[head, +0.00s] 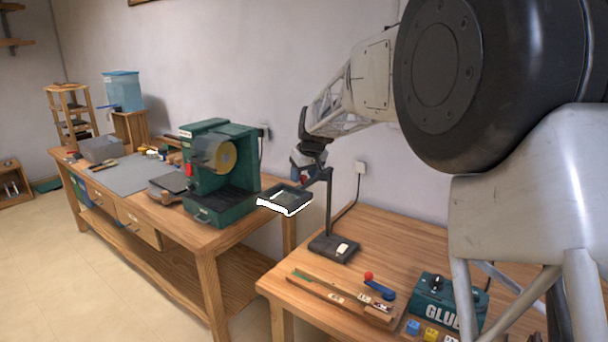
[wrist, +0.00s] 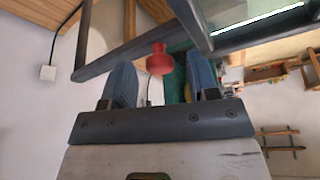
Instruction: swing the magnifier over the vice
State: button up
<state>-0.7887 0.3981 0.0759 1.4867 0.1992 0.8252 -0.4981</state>
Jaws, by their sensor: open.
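The magnifier (head: 285,201) has a dark square head with a bright white edge. It hangs from a dark post and base (head: 334,248) at the left of the near bench, its head out over the gap towards the far bench. In the wrist view its lit frame (wrist: 262,22) is at upper right. A red knob (wrist: 160,60) on the magnifier's arm shows between my blue fingertips. My gripper (head: 303,168) is open around the knob, with gaps visible on both sides. I cannot make out a vice for certain.
On the near bench, a wooden strip (head: 335,292) with a blue lever (head: 379,290) lies before the post. A green glue box (head: 446,301) and small coloured blocks (head: 431,334) are at right. A green machine (head: 215,170) stands on the far bench (head: 212,240).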

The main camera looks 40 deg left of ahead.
grip_shut()
dwell(0.4)
